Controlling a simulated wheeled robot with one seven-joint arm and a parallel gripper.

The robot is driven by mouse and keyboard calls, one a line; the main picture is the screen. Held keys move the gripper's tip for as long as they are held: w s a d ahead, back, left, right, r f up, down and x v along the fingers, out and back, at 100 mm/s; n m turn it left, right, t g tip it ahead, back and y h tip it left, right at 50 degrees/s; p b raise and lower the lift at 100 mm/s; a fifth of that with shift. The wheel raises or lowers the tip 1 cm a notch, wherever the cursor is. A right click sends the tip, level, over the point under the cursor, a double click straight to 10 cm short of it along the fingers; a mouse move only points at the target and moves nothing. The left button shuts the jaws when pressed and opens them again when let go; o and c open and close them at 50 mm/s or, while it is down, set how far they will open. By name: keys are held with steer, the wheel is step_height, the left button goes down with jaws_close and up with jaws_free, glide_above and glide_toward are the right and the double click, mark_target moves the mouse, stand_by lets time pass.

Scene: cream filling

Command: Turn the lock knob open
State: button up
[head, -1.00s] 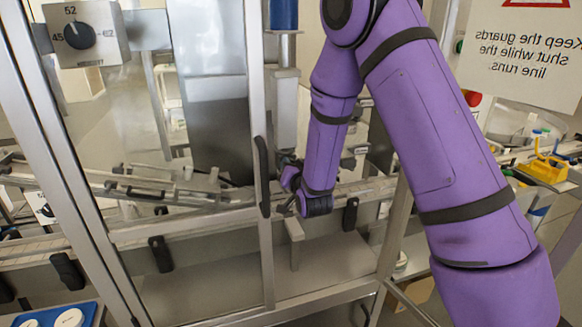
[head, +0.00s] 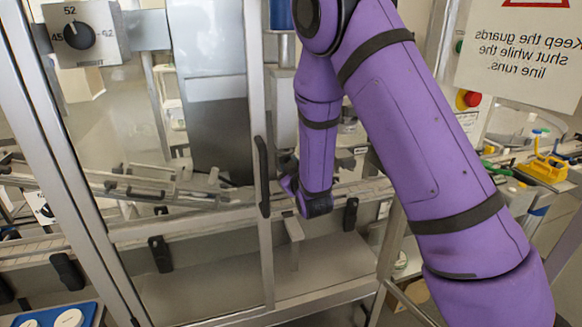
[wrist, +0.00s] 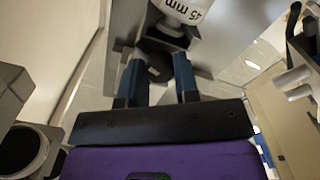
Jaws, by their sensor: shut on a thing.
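In the wrist view, my gripper (wrist: 157,80) has its two blue fingers on either side of a dark knob (wrist: 158,72), which I take to be the lock knob. The gripper is shut on it, though the exact contact is in shadow. In the head view, my purple arm reaches into the machine behind the metal frame, and the fingertips and the knob cannot be made out there.
A metal upright (head: 258,120) with a black handle (head: 262,175) stands just left of my wrist. A dial box (head: 80,35) is at upper left. A conveyor rail (head: 180,210) runs across behind the frame. A red button (head: 473,99) and a notice (head: 525,50) are on the right.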

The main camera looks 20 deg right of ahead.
steer(key=n, duration=0.4)
steer(key=shift+n, duration=0.3)
stand_by(0.3)
steer(key=o, duration=0.9)
steer(key=shift+o, duration=0.2)
steer(key=shift+s, duration=0.1)
